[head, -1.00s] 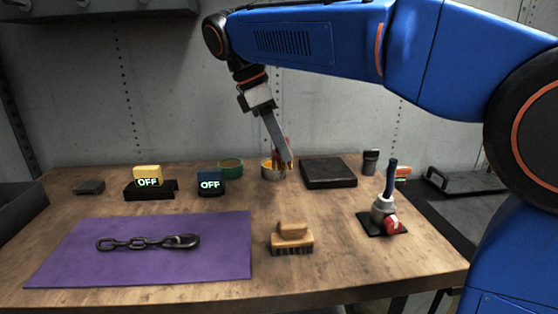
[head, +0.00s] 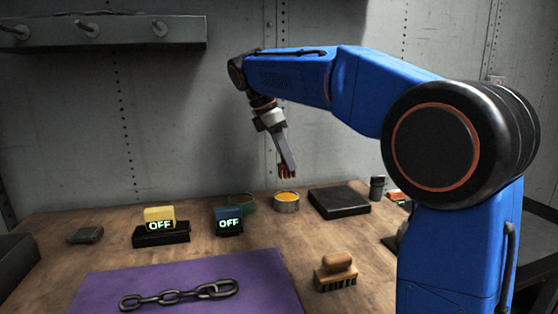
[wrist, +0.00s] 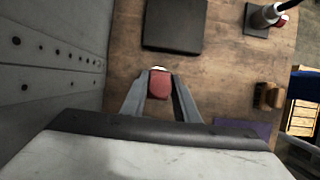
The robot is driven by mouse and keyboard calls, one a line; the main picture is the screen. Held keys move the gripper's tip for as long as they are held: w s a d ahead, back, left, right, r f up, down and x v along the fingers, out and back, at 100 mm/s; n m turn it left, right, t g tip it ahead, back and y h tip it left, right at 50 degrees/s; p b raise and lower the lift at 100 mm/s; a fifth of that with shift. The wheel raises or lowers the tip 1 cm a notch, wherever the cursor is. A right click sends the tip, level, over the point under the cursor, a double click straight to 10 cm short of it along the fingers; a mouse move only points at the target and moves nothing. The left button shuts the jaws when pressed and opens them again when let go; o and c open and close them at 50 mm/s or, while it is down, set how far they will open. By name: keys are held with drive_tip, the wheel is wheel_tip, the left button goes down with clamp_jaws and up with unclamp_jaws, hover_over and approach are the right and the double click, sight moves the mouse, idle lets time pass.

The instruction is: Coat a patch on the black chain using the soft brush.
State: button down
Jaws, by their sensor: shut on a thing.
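My gripper (head: 286,165) is shut on a small brush (head: 287,173) with a red body and an orange-yellow lower end. It holds the brush in the air, above and apart from a tin of orange-yellow stuff (head: 287,204). The red body of the brush (wrist: 159,84) shows between the fingers in the wrist view. The black chain (head: 180,295) lies on a purple mat (head: 255,275) at the front left of the table. A wooden brush with dark bristles (head: 335,268) stands on the table right of the mat.
A green tin (head: 249,204) stands left of the orange-yellow tin. A dark slab (head: 338,202) lies to its right. Yellow (head: 159,214) and blue (head: 228,214) blocks show "OFF". A dark block (head: 85,235) lies far left. A dark holder (head: 377,187) stands at right.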

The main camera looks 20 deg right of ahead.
sight(286, 176)
drive_tip(key=shift+f, duration=2.9)
drive_tip(key=shift+f, duration=0.55)
drive_tip(key=shift+r, duration=3.55)
drive_tip(key=shift+f, duration=3.5)
drive_tip(key=shift+r, duration=0.1)
drive_tip(key=shift+r, duration=3.4)
